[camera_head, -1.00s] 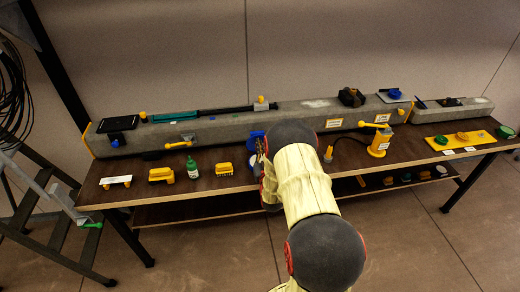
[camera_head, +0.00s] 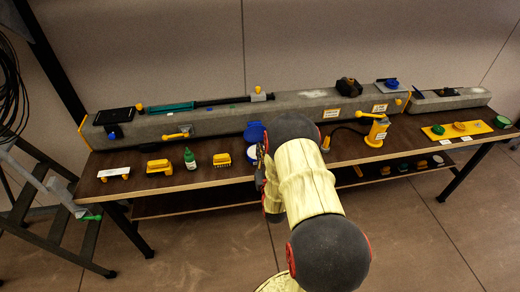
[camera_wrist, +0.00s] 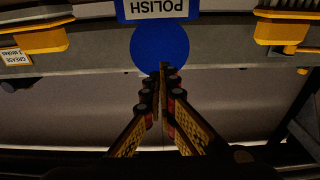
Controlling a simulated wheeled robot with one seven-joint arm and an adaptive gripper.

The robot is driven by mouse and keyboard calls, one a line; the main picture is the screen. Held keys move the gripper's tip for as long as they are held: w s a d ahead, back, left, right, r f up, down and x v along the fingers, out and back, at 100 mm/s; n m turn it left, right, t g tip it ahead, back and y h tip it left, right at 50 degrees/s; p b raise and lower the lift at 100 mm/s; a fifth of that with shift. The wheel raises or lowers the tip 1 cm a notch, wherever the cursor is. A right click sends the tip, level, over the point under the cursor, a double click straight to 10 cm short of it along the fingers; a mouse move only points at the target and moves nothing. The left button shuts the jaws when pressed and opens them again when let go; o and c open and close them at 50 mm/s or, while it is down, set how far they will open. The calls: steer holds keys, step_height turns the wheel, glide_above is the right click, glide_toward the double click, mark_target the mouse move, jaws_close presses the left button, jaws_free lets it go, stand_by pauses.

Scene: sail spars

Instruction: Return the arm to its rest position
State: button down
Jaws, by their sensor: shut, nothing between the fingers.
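My gripper (camera_head: 261,162) shows small in the head view at the front of the workbench (camera_head: 225,181), partly hidden by my own pale arm and its dark joints. In the wrist view the two fingers of my gripper (camera_wrist: 163,70) meet at the tips, shut and empty. Beyond the tips is a blue disc (camera_wrist: 160,47) below a blue-framed label reading POLISH (camera_wrist: 158,9), upside down. The picture does not show whether the tips touch the disc.
A long grey beam (camera_head: 225,121) lies along the bench. A green bottle (camera_head: 190,159), a yellow brush (camera_head: 221,159) and a yellow pump (camera_head: 376,132) stand before it. A stepladder (camera_head: 50,215) is at the left. The floor in front (camera_head: 440,250) is clear.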

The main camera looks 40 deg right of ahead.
stand_by(0.3)
steer(key=w+a+r+n+g+y, duration=0.1)
steer(key=w+a+r+g+y, duration=0.15)
steer(key=w+a+r, duration=0.55)
steer(key=s+a+r+n+g+y, duration=0.2)
steer(key=s+a+r+y, duration=0.15)
steer(key=a+r, duration=0.55)
steer(key=s+a+r+n+g+y, duration=0.25)
steer(key=s+a+r, duration=0.35)
steer(key=s+a, duration=0.55)
steer(key=s+a+g, duration=0.2)
steer(key=s, duration=0.7)
steer(key=s+a+g+y, duration=0.1)
steer(key=s+a, duration=0.2)
steer(key=s, duration=0.6)
steer(key=shift+r+n+g, duration=0.35)
steer(key=shift+r+g, duration=0.05)
steer(key=shift+r, duration=0.05)
